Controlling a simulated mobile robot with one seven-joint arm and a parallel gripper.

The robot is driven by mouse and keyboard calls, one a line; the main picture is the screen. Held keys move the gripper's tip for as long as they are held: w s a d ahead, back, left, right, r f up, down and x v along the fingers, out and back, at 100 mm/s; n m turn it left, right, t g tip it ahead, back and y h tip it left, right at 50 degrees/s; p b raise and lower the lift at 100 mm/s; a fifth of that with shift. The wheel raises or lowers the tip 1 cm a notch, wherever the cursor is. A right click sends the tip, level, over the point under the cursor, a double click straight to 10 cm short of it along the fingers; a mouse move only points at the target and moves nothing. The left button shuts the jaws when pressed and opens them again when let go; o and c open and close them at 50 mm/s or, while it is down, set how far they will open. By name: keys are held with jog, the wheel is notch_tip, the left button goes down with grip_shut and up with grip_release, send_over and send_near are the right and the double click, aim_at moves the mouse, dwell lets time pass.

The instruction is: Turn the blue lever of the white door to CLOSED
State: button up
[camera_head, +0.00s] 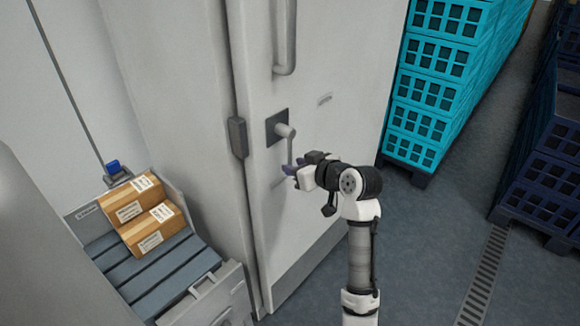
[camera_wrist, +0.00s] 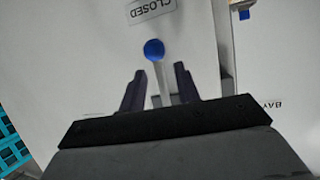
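The white door (camera_head: 335,60) stands in the middle of the head view. Its lever has a grey hub (camera_head: 285,131) and a thin arm (camera_head: 291,150) hanging down towards my gripper (camera_head: 289,171). In the wrist view the lever's blue knob (camera_wrist: 154,49) lies just beyond my fingertips, close to an inverted CLOSED label (camera_wrist: 152,10). My gripper (camera_wrist: 160,70) is open, its dark fingers on either side of the lever's rod, with visible gaps. Contact cannot be told. The knob is not clear in the head view.
A roller conveyor (camera_head: 104,250) with two cardboard boxes (camera_head: 152,228) stands at the left, a blue piece (camera_head: 113,167) behind it. Teal crates (camera_head: 437,80) are stacked right of the door, dark blue crates (camera_head: 545,190) further right. The floor (camera_head: 440,235) between is clear.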

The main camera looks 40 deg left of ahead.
jog(key=b+v, duration=0.2)
jog(key=v, duration=0.8)
jog(key=shift+s, duration=0.15)
